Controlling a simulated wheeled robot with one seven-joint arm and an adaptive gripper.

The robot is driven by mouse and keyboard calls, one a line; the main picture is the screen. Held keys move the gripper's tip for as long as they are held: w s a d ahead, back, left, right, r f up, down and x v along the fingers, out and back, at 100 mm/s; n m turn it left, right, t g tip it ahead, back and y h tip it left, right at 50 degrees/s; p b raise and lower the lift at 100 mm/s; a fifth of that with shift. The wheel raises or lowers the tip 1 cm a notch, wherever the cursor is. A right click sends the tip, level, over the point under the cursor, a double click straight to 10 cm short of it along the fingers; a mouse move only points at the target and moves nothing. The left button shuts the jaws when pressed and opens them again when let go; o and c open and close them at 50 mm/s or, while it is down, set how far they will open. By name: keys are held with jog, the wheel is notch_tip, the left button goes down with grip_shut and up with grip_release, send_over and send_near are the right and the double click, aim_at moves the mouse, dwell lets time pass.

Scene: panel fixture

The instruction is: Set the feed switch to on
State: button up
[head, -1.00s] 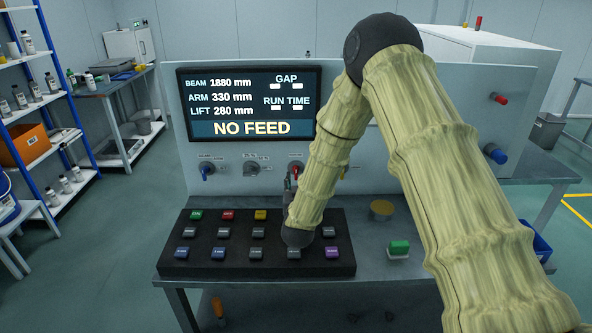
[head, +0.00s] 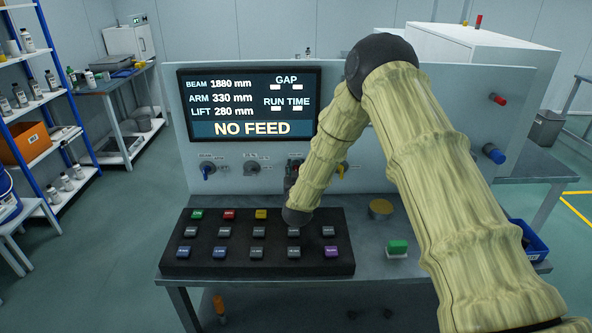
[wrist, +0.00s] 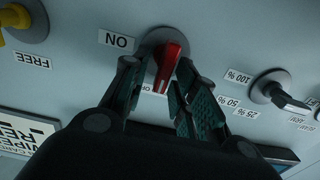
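The feed switch is a red knob (wrist: 168,66) on the upright panel (head: 350,180). In the wrist view, its handle points down at a partly hidden label that seems to read OFF. An ON label (wrist: 117,40) is left of it, upside down. My gripper (wrist: 158,72) is open, with one finger on each side of the red handle. I cannot tell whether either finger touches it. In the head view, my gripper (head: 291,182) is at the panel and mostly hidden by my wrist. The display (head: 250,103) reads NO FEED.
A blue knob (head: 207,169) and a percent dial (head: 251,167) are left of the switch in the head view; a yellow knob (head: 342,168) is right. A black keypad (head: 190,258) with several coloured buttons lies below my wrist. A green button (head: 398,247) is on the bench.

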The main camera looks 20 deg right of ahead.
grip_shut()
jog(key=shift+d+f+m+b, duration=0.1)
jog(key=shift+f+m+b, duration=0.05)
jog(key=shift+m+b, duration=0.3)
jog(key=m+b, duration=0.2)
jog(key=b, duration=0.1)
jog(key=shift+s+d+f+m, duration=0.1)
jog(key=shift+d+f+m, duration=0.1)
jog(key=shift+m, duration=0.15)
jog(key=m+b, duration=0.4)
jog(key=f+m+b, duration=0.1)
jog(key=m+b, duration=0.4)
jog(key=d+m+b, duration=0.1)
jog(key=m+b, duration=0.4)
jog(key=shift+s+d+f, duration=0.1)
jog(key=shift+s+f, duration=0.05)
jog(key=shift+f, duration=0.05)
jog(key=shift+m+b, duration=0.3)
jog(key=shift+b, duration=0.1)
